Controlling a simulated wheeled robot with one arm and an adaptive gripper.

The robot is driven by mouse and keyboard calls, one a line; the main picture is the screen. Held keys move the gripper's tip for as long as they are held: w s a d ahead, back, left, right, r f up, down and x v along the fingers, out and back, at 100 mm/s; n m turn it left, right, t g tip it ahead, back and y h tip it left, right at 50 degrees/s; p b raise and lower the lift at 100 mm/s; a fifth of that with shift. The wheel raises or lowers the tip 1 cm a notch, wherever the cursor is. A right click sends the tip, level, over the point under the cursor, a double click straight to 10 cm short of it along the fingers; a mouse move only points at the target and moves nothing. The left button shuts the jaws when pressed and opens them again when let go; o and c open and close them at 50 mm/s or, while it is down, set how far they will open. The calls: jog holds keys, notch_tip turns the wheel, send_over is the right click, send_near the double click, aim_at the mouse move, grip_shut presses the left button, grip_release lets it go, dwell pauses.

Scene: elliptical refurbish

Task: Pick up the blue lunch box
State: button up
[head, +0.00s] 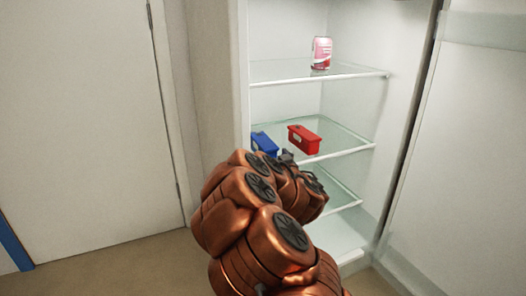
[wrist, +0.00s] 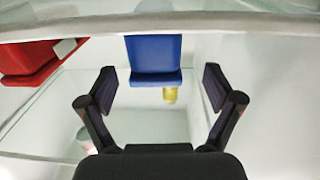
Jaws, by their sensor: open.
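The blue lunch box (head: 264,142) sits on the left of the middle glass shelf in the head view, at the shelf's front. My arm partly hides its lower side. In the wrist view the blue lunch box (wrist: 153,55) is at the top centre, in the gap between my two fingers but higher in the picture. My gripper (wrist: 160,88) is open and holds nothing. In the head view my gripper (head: 287,157) is a small dark shape at the front of that shelf, partly hidden by my arm. I cannot tell how far it is from the box.
A red box (head: 304,139) stands just right of the blue one; it also shows at upper left in the wrist view (wrist: 32,60). A pink can (head: 321,53) stands on the upper shelf. The shelf's front edge (wrist: 230,22) crosses the wrist view's top. The open fridge door (head: 465,150) stands right.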

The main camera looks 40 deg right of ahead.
aim_at(260, 141)
jog(key=shift+d+f+b+x, duration=0.1)
jog(key=shift+f+b+x, duration=0.05)
jog(key=shift+b+x, duration=0.6)
jog(key=shift+d+f+b+x, duration=0.2)
jog(key=shift+b+x, duration=0.3)
jog(key=shift+x, duration=0.5)
jog(key=shift+b+x, duration=0.4)
jog(key=shift+x, duration=0.55)
jog(key=shift+r, duration=0.2)
jog(key=shift+c, duration=0.3)
jog(key=c, duration=1.5)
jog(key=shift+r, duration=0.15)
jog(key=shift+c, duration=0.2)
